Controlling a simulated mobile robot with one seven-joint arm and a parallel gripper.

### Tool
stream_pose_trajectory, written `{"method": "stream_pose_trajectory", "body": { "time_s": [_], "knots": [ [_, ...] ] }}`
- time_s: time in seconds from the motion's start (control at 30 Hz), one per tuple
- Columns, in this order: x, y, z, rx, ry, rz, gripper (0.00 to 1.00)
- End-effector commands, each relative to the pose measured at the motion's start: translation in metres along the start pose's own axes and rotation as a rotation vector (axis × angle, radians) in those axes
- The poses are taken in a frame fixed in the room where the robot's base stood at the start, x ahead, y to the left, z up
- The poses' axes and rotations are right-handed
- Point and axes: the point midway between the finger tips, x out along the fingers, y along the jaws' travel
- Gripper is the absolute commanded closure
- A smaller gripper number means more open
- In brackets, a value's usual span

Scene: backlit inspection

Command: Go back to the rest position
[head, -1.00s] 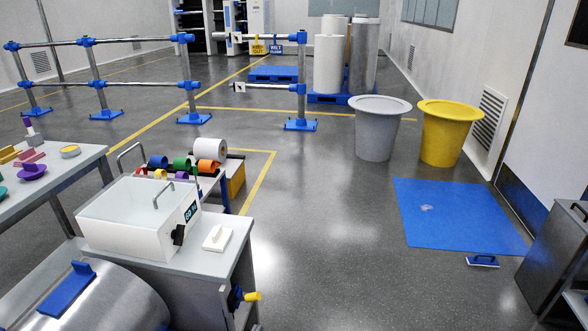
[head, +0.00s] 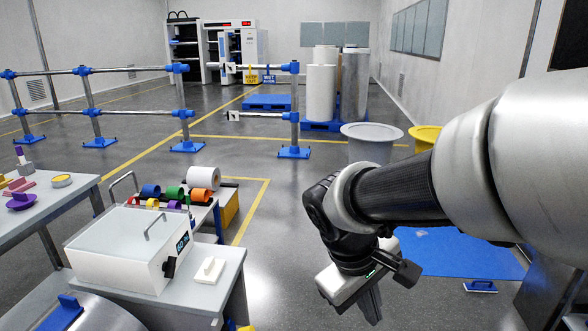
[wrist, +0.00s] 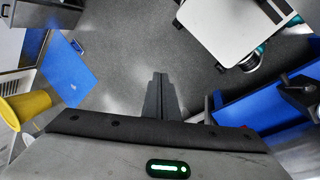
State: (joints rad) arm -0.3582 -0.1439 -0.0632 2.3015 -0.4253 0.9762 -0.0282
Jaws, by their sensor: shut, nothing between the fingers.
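My gripper (head: 372,306) hangs at the end of my arm in the right middle of the head view, pointing down over the open floor. In the wrist view its two fingers (wrist: 160,80) lie side by side, shut with nothing between them, over bare grey floor. The gripper is apart from every object. The blue floor mat (head: 455,254) lies behind and to the right of it in the head view and is partly hidden by my arm.
A bench with a white lidded box (head: 110,262) stands at the left. A grey bin (head: 372,144) and a yellow bin (head: 424,137) stand behind my arm. A blue-handled tool (head: 480,286) lies by the mat. Grey floor (head: 290,220) is clear between bench and gripper.

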Motion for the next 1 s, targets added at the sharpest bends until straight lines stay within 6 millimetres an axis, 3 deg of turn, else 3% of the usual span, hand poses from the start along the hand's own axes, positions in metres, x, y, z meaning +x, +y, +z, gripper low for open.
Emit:
{"method": "stream_pose_trajectory", "body": {
  "time_s": [0.1, 0.2, 0.53, 0.87, 1.0],
  "knots": [
    [-0.027, 0.004, 0.026, 0.206, 0.12, -0.073, 1.0],
    [-0.043, 0.003, 0.039, 0.329, 0.199, -0.116, 1.0],
    [-0.079, -0.001, 0.065, 0.612, 0.406, -0.191, 1.0],
    [-0.152, 0.022, 0.069, 0.631, 0.42, -0.2, 1.0],
    [-0.193, 0.037, 0.071, 0.63, 0.42, -0.199, 1.0]
  ]
}}
